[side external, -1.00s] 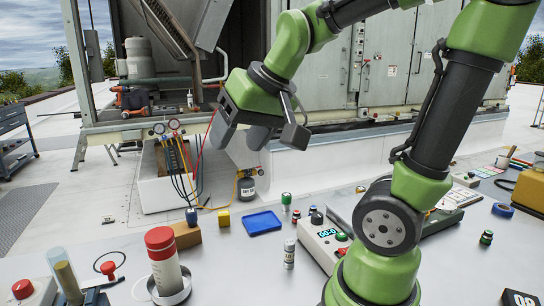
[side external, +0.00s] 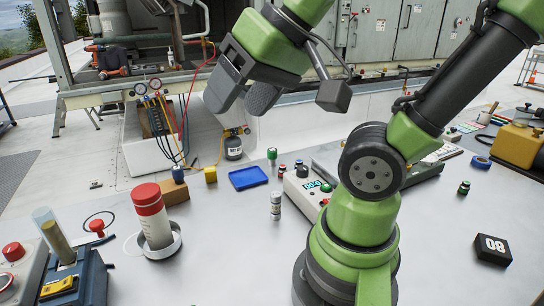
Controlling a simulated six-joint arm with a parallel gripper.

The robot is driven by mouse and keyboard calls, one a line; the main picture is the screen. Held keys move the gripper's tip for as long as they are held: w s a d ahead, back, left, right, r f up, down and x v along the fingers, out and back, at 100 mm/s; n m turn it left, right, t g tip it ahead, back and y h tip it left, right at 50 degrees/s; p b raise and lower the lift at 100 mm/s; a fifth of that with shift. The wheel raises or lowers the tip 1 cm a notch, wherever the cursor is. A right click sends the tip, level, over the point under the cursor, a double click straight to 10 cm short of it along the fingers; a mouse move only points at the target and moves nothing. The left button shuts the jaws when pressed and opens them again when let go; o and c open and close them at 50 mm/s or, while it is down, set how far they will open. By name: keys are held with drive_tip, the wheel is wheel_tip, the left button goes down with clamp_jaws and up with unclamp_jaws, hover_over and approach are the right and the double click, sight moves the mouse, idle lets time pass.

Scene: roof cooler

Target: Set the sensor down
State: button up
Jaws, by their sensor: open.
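My gripper (side external: 243,98) hangs high above the back of the bench, in front of the grey cooler cabinet. It is open, and I see nothing held in it. I cannot tell which object is the sensor. A small white cylinder with a dark top (side external: 275,206) stands upright on the bench. The visible floor of the tray looks empty. My gripper is clear of all of them.
A red-capped bottle (side external: 151,215) stands in a ring holder at front left, beside a blue device (side external: 78,280). A meter with a lit display (side external: 305,187) sits close to my arm's base. A black block marked 08 (side external: 492,250) lies at right. The front middle bench is clear.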

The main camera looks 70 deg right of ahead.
drive_tip(key=w+d+f+m+g+h, duration=0.1)
drive_tip(key=w+d+m+h, duration=0.1)
drive_tip(key=w+d, duration=0.65)
drive_tip(key=m+g+h, duration=0.3)
drive_tip(key=m+g, duration=0.1)
drive_tip(key=m, duration=0.1)
approach(273, 150)
drive_tip(key=x, duration=0.4)
drive_tip(key=shift+w+f, duration=0.1)
drive_tip(key=shift+t, duration=0.3)
drive_tip(key=shift+x, duration=3.15)
drive_tip(key=shift+d, duration=0.1)
drive_tip(key=c, duration=1.1)
